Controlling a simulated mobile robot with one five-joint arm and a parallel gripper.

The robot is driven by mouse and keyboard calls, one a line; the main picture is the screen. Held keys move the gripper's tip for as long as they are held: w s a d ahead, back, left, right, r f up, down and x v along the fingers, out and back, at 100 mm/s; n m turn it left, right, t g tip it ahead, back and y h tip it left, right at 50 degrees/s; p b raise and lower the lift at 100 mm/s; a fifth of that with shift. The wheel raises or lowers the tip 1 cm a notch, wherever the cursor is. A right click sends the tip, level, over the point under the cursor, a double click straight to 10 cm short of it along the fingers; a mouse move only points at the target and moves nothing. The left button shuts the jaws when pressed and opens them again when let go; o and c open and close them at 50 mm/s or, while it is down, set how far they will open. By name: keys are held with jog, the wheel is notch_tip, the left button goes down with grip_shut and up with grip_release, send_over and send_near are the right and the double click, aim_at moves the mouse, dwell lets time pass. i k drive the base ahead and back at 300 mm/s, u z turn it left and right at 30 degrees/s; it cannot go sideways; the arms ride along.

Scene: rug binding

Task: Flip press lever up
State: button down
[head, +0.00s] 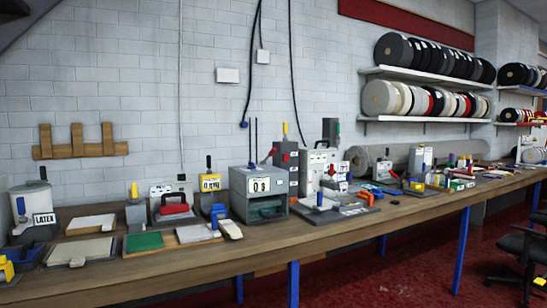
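Several bench machines with levers stand on a long wooden workbench (300,248); I cannot tell for sure which is the press. A grey machine with a red handle (173,208) stands left of centre. A grey box machine (262,187) with a numbered front is at the centre. Behind it stands a dark upright machine (286,160) with a yellow-tipped upright handle (285,128). To its right is a pale machine (318,165) with a dark base and a blue-tipped lever (320,198). My gripper is not in view.
A container marked LATEX (42,210) and flat boards, one with a green pad (145,241), crowd the left bench. Shelves of tape rolls (425,97) hang at right. An office chair (525,250) stands on the red floor (400,275), which is open before the bench.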

aim_at(272, 152)
jog(key=u, duration=1.1)
jog(key=i, duration=0.75)
jog(key=u, duration=0.05)
